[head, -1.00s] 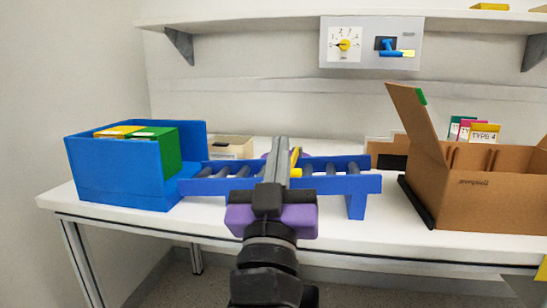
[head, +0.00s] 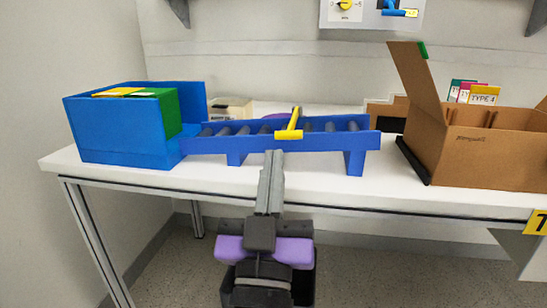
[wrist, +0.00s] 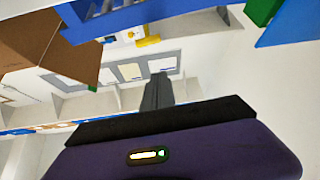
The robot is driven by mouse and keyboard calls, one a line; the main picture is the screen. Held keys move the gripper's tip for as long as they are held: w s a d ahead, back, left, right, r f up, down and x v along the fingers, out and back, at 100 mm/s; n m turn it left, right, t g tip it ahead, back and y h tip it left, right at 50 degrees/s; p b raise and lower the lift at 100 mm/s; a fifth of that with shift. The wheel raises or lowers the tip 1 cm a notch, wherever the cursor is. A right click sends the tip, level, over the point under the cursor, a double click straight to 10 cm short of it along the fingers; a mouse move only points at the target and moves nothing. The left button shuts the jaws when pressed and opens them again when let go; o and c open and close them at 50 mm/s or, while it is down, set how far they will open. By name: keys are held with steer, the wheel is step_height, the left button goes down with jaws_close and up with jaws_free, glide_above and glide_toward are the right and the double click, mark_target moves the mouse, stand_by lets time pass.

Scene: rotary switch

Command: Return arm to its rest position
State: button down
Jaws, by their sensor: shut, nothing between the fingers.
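My gripper (head: 271,182) is in front of the table's front edge in the head view, low and near my body. Its two grey fingers are together and hold nothing. In the wrist view the closed fingers (wrist: 157,92) point away from the purple gripper body. The rotary switch panel (head: 372,12) is on the wall at the top of the head view, cut off by the frame. My gripper is well apart from the panel.
A blue roller rack (head: 345,142) with a yellow T-shaped piece (head: 289,133) stands on the white table (head: 320,184). A blue bin (head: 120,135) is at left, an open cardboard box (head: 490,160) at right. The floor before the table is clear.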

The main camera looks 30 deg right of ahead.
stand_by(0.5)
steer(key=w+a+n+t+y, duration=0.2)
steer(key=a+n+t+y, duration=0.15)
steer(key=n+y, duration=0.2)
steer(key=s+a+f+n+g+y, duration=0.1)
steer(key=s+a+f+n+y, duration=0.15)
steer(key=f+y, duration=0.45)
steer(key=s+a+f+n+g+y, duration=0.15)
steer(key=s+f+n+y, duration=0.25)
steer(key=f, duration=0.5)
steer(key=s+d+f+m+g+h, duration=0.1)
steer(key=s+d+f+m+g, duration=0.15)
steer(key=s+f, duration=0.5)
steer(key=s+d+f+m+g+h, duration=0.1)
steer(key=s+d+f+m+g, duration=0.2)
steer(key=s, duration=0.7)
steer(key=s+d+f+m+g+h, duration=0.1)
steer(key=s+d+f, duration=0.2)
steer(key=s+f, duration=0.45)
step_height(320, 180, up, 36)
steer(key=s+p, duration=0.1)
steer(key=p, duration=3.4)
steer(key=shift+s, duration=0.3)
